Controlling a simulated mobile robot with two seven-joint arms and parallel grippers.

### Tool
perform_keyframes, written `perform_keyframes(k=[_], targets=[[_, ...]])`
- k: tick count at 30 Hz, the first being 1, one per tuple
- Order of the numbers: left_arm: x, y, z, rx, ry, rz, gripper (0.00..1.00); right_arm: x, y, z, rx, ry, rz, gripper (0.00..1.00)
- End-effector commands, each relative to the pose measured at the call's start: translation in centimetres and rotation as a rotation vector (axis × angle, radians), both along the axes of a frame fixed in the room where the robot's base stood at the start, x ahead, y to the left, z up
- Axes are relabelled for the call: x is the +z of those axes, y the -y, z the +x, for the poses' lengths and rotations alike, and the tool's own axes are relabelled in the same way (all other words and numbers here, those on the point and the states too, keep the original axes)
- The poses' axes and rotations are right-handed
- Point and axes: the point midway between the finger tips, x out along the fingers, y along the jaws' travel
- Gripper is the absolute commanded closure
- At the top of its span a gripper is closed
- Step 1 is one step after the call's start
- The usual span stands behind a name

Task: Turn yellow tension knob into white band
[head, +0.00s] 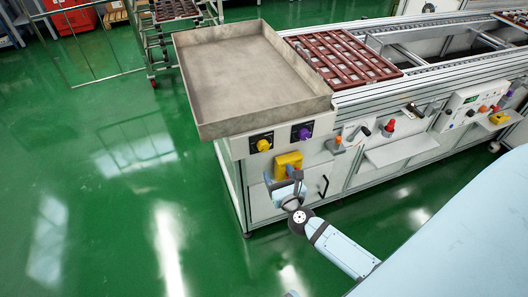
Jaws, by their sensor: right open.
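The yellow tension knob (263,145) sits on a dark plate at the left end of the conveyor's front panel, under the tray's near corner. The white band on its plate is too small to make out, and so is where the knob points. My right gripper (281,180) is open, below and a little right of the yellow knob, in front of the panel and apart from the knob. It overlaps the lower part of a yellow box (289,160) in the picture; I cannot tell whether they touch. My left gripper is not in view.
A purple knob (303,133) is just right of the yellow one. A deep grey tray (245,70) overhangs the panel. Further right are a red knob (388,126), a shelf (400,150) and a control box (470,105). The green floor (120,210) at left is clear.

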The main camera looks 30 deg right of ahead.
Motion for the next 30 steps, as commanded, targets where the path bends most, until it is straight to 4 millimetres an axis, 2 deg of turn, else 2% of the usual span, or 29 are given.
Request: perform_keyframes(k=[3, 9, 15, 20, 28, 30], targets=[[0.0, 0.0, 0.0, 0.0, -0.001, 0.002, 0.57, 0.2, 0.6, 2.8, 0.0, 0.004, -0.002, 0.33], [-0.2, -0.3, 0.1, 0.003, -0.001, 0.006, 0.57, 0.1, 1.6, 6.8, 0.001, 0.002, -0.004, 0.33], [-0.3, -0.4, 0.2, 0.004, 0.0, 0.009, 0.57, 0.1, 2.2, 9.3, 0.002, 0.001, -0.004, 0.33], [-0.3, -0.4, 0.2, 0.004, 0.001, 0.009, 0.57, 0.0, 2.4, 10.2, 0.003, -0.001, -0.004, 0.33], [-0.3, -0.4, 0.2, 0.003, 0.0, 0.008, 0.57, 0.0, 2.4, 10.2, 0.003, -0.001, -0.004, 0.33], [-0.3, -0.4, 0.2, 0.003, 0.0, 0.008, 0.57, 0.0, 2.4, 10.2, 0.003, -0.001, -0.004, 0.49]])
